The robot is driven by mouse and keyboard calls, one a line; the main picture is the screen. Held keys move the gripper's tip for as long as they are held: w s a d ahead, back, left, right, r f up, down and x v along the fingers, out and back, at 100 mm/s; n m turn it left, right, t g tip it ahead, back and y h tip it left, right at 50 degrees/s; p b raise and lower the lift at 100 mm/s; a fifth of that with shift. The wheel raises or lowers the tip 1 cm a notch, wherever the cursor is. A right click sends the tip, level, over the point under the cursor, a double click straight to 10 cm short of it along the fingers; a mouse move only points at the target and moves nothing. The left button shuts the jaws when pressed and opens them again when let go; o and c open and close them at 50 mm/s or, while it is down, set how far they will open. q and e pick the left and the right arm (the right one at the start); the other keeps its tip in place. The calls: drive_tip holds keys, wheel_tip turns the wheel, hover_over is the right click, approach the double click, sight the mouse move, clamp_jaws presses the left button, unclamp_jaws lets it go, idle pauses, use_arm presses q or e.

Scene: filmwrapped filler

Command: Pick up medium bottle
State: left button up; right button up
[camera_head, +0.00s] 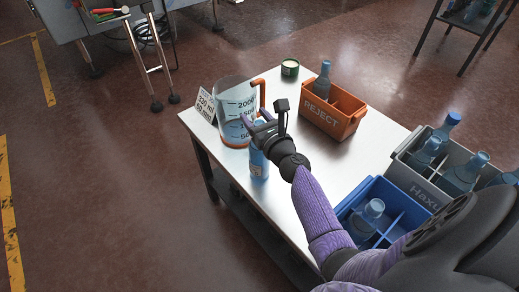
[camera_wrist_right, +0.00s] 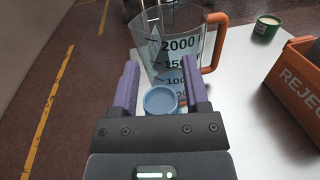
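A blue bottle (camera_head: 258,162) stands on the metal table beside the measuring jug, partly hidden by my right gripper. My right gripper (camera_head: 259,128) is over its top. In the right wrist view, the bottle's round blue top (camera_wrist_right: 160,101) sits between the two purple fingers of the right gripper (camera_wrist_right: 161,88), with gaps on both sides. The fingers are apart. More bottles stand in the grey crate (camera_head: 398,165), the blue crate (camera_head: 345,209) and the orange REJECT bin (camera_head: 325,122). My left gripper is not in view.
A clear measuring jug (camera_head: 234,106) with an orange handle stands just behind the bottle, close to my gripper. A small sign (camera_head: 205,104) is left of it. A green tin (camera_head: 290,67) stands at the back. The table's left edge is near the bottle.

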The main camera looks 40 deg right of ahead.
clamp_jaws()
idle(0.3)
idle(0.5)
idle(0.3)
